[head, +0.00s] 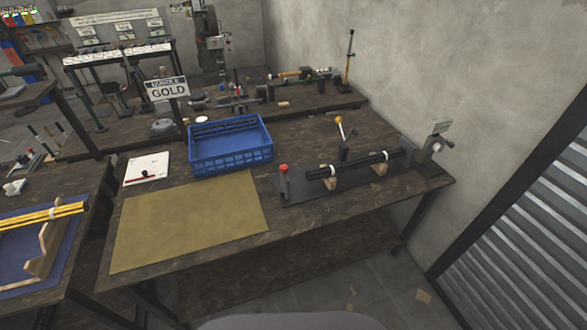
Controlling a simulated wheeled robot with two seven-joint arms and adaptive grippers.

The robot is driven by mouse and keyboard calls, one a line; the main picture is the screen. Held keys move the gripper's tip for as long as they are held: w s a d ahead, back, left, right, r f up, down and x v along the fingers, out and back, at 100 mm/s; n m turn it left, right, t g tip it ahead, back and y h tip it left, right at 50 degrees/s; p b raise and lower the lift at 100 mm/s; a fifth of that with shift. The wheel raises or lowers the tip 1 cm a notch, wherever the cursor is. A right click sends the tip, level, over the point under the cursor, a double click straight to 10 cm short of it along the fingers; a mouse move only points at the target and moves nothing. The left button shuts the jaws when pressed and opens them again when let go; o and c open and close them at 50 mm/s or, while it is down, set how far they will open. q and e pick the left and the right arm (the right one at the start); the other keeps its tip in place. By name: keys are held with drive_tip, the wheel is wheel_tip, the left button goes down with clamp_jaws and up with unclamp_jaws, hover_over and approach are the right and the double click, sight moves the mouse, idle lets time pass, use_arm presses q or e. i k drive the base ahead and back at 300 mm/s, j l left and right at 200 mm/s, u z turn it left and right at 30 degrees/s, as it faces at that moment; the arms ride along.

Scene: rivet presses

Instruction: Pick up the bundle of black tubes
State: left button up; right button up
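A bundle of black tubes (350,166) lies across two small wooden blocks (378,168) on a dark base plate (300,192) at the right of the near table. A pale band wraps the bundle near its left end, and its right end is close to a grey metal fixture (428,157). More black tubes (226,124) lie along the back inside a blue crate (232,160). Neither of my grippers shows in the head view.
A lever with a yellow knob (338,120) rises behind the bundle, and a red-knobbed post (284,172) stands at the plate's left end. A yellow mat (188,222) lies bare at the left. A wall borders the right.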

sight(314, 174)
drive_tip(key=l+u, duration=0.3)
drive_tip(key=l, duration=0.85)
drive_tip(key=l+u, duration=0.3)
drive_tip(key=l, duration=0.9)
